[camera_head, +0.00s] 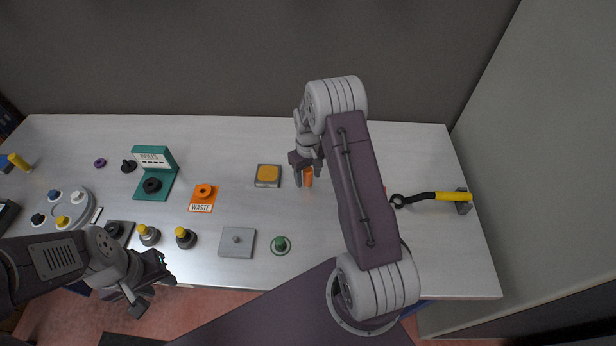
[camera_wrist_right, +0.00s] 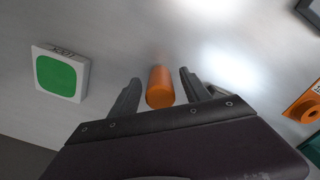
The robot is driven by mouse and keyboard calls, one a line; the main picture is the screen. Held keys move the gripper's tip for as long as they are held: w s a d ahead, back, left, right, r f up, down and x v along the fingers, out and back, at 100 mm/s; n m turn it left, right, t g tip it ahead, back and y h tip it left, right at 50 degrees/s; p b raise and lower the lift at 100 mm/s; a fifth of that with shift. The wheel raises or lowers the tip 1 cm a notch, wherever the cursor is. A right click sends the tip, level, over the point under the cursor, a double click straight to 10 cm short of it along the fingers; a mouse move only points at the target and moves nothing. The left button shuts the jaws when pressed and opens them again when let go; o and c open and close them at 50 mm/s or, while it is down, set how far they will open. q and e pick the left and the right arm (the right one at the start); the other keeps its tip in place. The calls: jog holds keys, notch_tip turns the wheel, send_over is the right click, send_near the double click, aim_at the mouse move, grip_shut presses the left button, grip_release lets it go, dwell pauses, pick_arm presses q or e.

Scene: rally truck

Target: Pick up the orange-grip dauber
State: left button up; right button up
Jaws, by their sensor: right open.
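The orange-grip dauber (camera_head: 308,176) stands on the light table top, right of a yellow-orange pad. In the right wrist view its orange grip (camera_wrist_right: 160,87) lies between the two dark fingers. My right gripper (camera_head: 304,181) is open around it, with a visible gap on each side in the wrist view (camera_wrist_right: 157,90). The dauber's lower end is hidden. My left gripper (camera_head: 154,288) is at the table's front left edge, open and empty, far from the dauber.
The yellow-orange pad (camera_head: 268,174) is left of the dauber, and an orange WASTE card (camera_head: 202,198) is further left. A green-topped pad (camera_wrist_right: 60,74) shows in the wrist view. A yellow-handled tool (camera_head: 440,196) lies at right. My right arm hides part of the table.

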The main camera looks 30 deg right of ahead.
aim_at(309, 170)
grip_shut()
jog(key=shift+r, duration=0.1)
jog(key=r+b, duration=0.1)
jog(key=r, duration=0.3)
jog(key=shift+s+r, duration=0.1)
jog(key=shift+s, duration=0.1)
jog(key=s+d+r+b, duration=0.2)
jog(key=s+r, duration=0.4)
jog(key=s, duration=0.5)
jog(key=shift+r, duration=0.35)
